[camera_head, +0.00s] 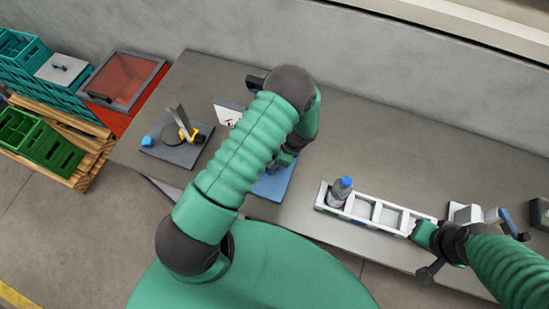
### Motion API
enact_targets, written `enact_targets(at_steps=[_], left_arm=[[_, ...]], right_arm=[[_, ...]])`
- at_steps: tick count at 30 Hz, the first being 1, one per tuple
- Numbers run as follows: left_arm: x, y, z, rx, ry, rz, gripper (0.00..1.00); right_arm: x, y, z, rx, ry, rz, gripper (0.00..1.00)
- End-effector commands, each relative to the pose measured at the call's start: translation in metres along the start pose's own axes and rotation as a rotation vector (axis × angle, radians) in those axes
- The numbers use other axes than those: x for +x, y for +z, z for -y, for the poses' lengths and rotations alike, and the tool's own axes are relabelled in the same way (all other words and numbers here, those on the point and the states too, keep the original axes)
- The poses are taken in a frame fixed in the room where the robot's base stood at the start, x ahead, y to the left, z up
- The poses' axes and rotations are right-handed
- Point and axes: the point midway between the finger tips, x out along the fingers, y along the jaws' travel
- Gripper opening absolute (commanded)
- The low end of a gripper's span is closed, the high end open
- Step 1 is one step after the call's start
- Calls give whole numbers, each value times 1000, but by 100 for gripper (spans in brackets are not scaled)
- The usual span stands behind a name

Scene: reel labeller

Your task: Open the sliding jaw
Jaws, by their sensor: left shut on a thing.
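My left gripper (279,164) reaches down over a blue plate (274,185) on the grey table, behind my bent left arm. It is shut on a small part there, seemingly the sliding jaw, but the arm and fingers hide that part and how far it stands open. A white panel with dark print (226,113) stands just left of the arm. My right gripper (426,236) is at the right end of a white compartment tray (361,221); its fingers are too small and covered to tell open from shut.
A dark board (177,154) with a tilted metal piece and a blue cube lies left. White-grey devices (465,213) stand right. Crates (45,143) are beyond the table's left edge. The table's back is clear.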

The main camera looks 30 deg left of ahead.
Motion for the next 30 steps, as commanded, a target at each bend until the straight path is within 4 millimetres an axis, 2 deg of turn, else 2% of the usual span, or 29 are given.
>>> enact_targets(at_steps=[1, 4, 11, 18, 19, 21, 24, 30], left_arm=[[-5, 1, 8, -3, -15, -2, 0], [-6, -2, 8, -3, -16, -2, 0], [-15, -28, 2, 0, -16, -3, 0], [-17, -29, 1, -2, -15, -5, 0], [-18, -29, 1, -2, -15, -6, 33], [-17, -30, 0, -2, -14, -6, 42], [-16, -29, -1, -2, -11, -4, 52], [-14, -28, -2, -1, -6, -2, 52]], right_arm=[[-1, 0, 0, 0, 0, 0, 0], [1, 0, 0, 0, 0, 0, 0], [12, 3, 0, 0, 0, 0, 0], [10, 2, 0, 0, 0, 0, 0], [10, 2, 0, 0, 0, 0, 0], [10, 2, 0, 0, 0, 0, 0], [10, 2, 0, 0, 0, 0, 0], [11, 3, 0, 0, 0, 0, 0]])
